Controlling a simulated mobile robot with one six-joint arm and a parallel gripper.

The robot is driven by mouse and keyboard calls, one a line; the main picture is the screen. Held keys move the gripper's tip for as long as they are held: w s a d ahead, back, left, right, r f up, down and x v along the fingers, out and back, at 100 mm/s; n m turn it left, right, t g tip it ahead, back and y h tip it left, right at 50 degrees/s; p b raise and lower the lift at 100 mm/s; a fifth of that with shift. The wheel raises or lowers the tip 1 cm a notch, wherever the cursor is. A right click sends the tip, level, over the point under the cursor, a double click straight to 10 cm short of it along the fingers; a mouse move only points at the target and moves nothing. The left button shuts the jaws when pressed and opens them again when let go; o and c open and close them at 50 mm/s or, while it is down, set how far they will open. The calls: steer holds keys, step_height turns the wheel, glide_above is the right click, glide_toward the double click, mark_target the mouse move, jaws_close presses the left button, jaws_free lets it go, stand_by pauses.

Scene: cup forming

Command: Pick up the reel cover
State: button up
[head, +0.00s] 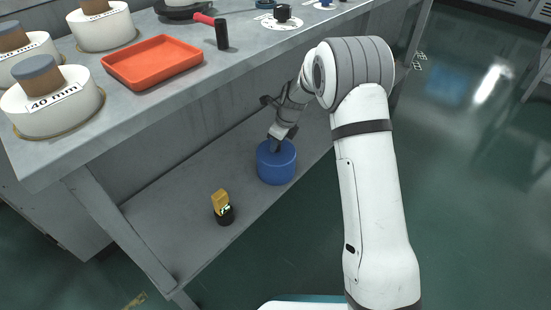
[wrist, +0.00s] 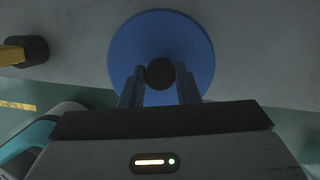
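The reel cover appears to be the blue round drum-shaped piece (head: 277,166) on the lower shelf under the bench. In the wrist view its blue disc top (wrist: 165,25) has a dark round knob (wrist: 160,73) in the middle. My gripper (head: 275,147) reaches down onto it from above. In the wrist view the two fingers of my gripper (wrist: 160,70) stand on either side of the knob, very close to it. I cannot tell whether they press on the knob. The cover stands upright on the shelf.
A black and yellow object (head: 223,208) stands left of the cover on the lower shelf (head: 180,215). Above, the bench top (head: 165,108) holds an orange tray (head: 152,62), a red-handled tool (head: 218,30) and white drums with grey knobs (head: 52,105). The bench edge overhangs the shelf.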

jaws_close()
